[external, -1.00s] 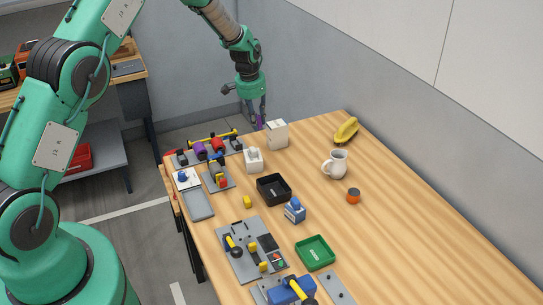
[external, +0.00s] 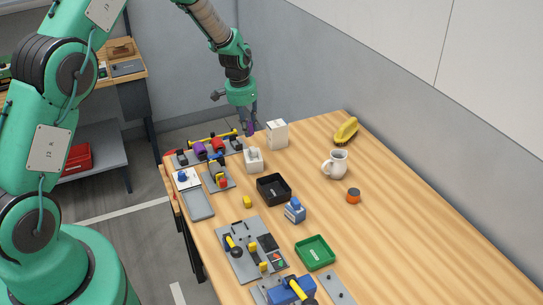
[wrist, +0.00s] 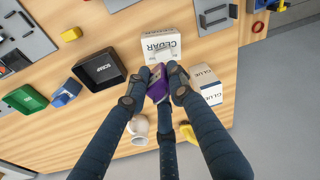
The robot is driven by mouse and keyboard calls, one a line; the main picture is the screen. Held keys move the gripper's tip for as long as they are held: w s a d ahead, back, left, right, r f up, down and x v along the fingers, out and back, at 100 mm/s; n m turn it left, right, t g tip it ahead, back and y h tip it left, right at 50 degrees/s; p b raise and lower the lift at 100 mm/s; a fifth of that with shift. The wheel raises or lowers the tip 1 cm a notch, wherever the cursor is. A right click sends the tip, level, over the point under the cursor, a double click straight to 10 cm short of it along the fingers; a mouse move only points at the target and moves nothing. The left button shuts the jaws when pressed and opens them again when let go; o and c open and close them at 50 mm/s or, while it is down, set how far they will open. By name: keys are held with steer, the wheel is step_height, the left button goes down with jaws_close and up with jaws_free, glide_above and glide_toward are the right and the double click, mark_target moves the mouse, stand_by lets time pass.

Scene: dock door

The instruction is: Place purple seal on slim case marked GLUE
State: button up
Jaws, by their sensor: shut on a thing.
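My gripper (external: 249,126) is shut on the purple seal (wrist: 158,91) and holds it in the air above the far end of the table. The seal is partly hidden between the fingers in the wrist view. The slim white case marked GLUE (wrist: 206,85) stands just right of my gripper in the wrist view. In the external view this appears to be the taller white case (external: 277,135), just right of my gripper. I see no gap clearly enough to tell the seal's height above it.
A white box marked CEDAR (wrist: 161,47) stands close by, with a black SCRAP tray (external: 274,189) beyond it. A white mug (external: 336,164), a banana (external: 346,131) and a green tray (external: 315,252) are on the table. Grey fixture plates line the left side.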

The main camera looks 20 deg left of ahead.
steer(key=shift+m, duration=0.3)
steer(key=m, duration=0.6)
steer(key=shift+m+g, duration=0.4)
steer(key=m, duration=0.6)
steer(key=shift+g+y, duration=0.3)
steer(key=shift+y, duration=0.1)
steer(key=shift+w, duration=0.15)
steer(key=p, duration=0.3)
glide_above(271, 125)
steer(key=shift+f, duration=0.75)
steer(key=shift+f, duration=0.1)
